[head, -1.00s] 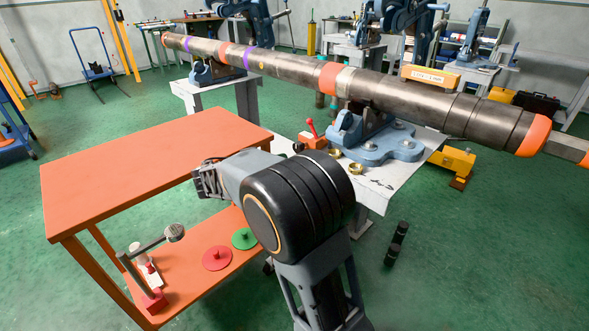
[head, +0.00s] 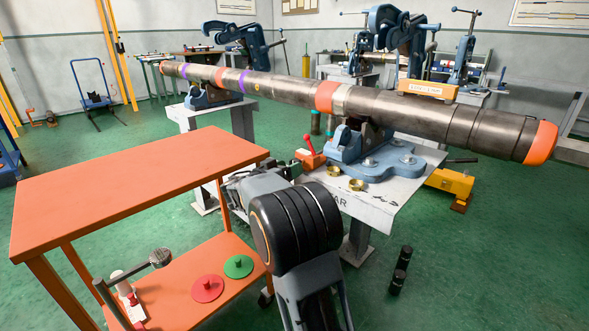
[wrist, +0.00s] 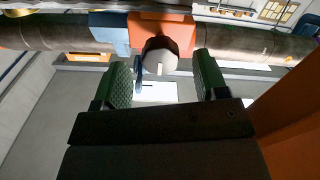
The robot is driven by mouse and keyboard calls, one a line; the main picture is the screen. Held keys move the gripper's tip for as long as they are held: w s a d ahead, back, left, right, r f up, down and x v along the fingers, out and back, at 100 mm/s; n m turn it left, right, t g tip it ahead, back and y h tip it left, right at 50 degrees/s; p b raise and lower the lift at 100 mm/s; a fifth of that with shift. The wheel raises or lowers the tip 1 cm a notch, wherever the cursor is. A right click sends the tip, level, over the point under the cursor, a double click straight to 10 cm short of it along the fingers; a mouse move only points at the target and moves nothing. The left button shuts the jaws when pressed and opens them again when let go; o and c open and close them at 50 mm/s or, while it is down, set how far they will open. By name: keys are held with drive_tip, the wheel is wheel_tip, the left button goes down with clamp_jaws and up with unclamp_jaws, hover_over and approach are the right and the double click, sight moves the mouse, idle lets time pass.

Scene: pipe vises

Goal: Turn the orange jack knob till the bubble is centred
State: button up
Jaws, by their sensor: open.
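A level with a pale label (head: 428,89) lies on the long pipe (head: 400,110); its bubble is too small to read. A small orange-red jack-like block (head: 309,158) with a red lever sits on the bench beside the blue pipe support. In the head view my arm hides most of the gripper.
An orange table (head: 140,180) stands at the left, close to my arm, with red (head: 207,289) and green (head: 239,266) discs on its lower shelf.

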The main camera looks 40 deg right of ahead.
drive_tip(key=shift+w+d, duration=0.15)
drive_tip(key=shift+d, duration=0.65)
drive_tip(key=shift+w+d, duration=0.15)
drive_tip(key=shift+d, duration=0.6)
drive_tip(key=c, duration=0.9)
drive_tip(key=shift+c, duration=0.2)
drive_tip(key=shift+n+b, duration=0.3)
drive_tip(key=shift+b, duration=0.1)
drive_tip(key=n+b, duration=0.1)
drive_tip(key=n, duration=0.2)
drive_tip(key=shift+n, duration=0.4)
drive_tip(key=n, duration=0.4)
drive_tip(key=shift+n+p, duration=0.3)
drive_tip(key=shift+p, duration=0.05)
drive_tip(key=n+p, duration=0.2)
drive_tip(key=n, duration=0.2)
drive_tip(key=shift+r, duration=0.15)
drive_tip(key=shift+n+p, duration=1.35)
drive_tip(key=shift+n, duration=1.05)
